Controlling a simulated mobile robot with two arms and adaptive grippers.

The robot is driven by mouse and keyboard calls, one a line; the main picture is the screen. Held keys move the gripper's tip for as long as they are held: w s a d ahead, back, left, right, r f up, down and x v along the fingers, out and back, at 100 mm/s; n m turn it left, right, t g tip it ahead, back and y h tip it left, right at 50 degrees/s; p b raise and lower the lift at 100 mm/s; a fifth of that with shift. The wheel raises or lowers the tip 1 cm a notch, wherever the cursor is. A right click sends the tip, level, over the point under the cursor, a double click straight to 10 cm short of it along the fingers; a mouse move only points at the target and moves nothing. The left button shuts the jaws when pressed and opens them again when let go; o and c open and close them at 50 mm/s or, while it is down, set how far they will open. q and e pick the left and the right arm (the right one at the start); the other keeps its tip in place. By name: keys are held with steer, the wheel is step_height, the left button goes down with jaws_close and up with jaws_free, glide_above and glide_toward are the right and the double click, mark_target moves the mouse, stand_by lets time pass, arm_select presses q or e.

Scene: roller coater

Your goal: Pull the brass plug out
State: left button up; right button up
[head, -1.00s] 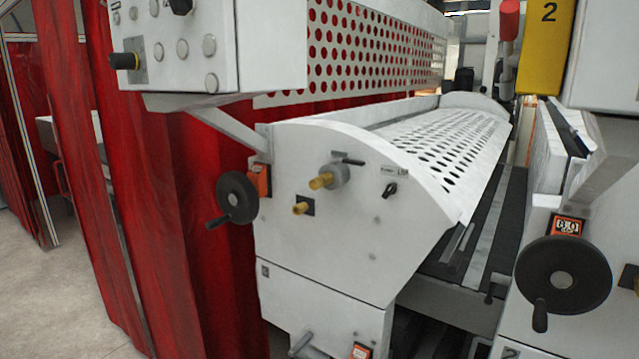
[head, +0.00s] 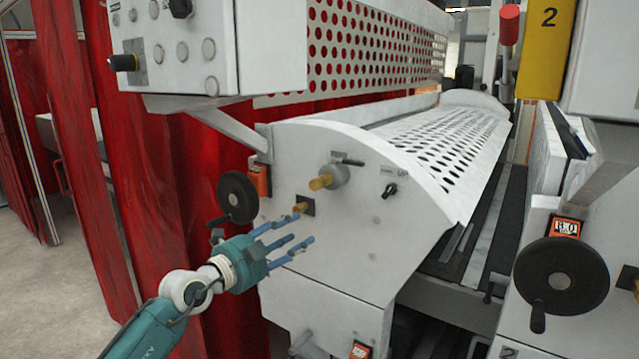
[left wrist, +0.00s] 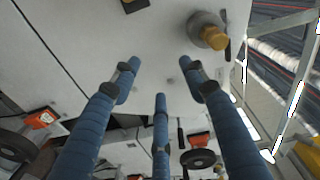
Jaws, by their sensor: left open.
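Two brass pieces stick out of the white machine end panel. The upper brass piece (head: 321,182) sits in a round grey fitting and also shows in the left wrist view (left wrist: 213,38). The lower, smaller brass piece (head: 300,208) sits in a black square plate; in the left wrist view this plate (left wrist: 134,5) is cut off at the top edge. I cannot tell which is the plug. My left gripper (head: 290,236) is open and empty, its blue fingers spread just below the lower brass piece in the picture, apparently touching neither. My right gripper is out of view.
A black handwheel (head: 237,197) stands left of the brass pieces. A small lever (head: 348,160) and a black knob (head: 390,190) are close by. A control box (head: 215,50) overhangs at upper left. Another handwheel (head: 562,281) is at right. Red curtains (head: 160,200) hang at left.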

arm_select(q)
steer(key=m+t, duration=0.1)
steer(key=m, duration=0.1)
glide_toward(313, 186)
steer(key=x, duration=0.2)
steer(key=shift+s+r, duration=0.1)
steer(key=shift+x, duration=4.55)
steer(key=shift+a, duration=0.1)
steer(key=shift+p, duration=0.45)
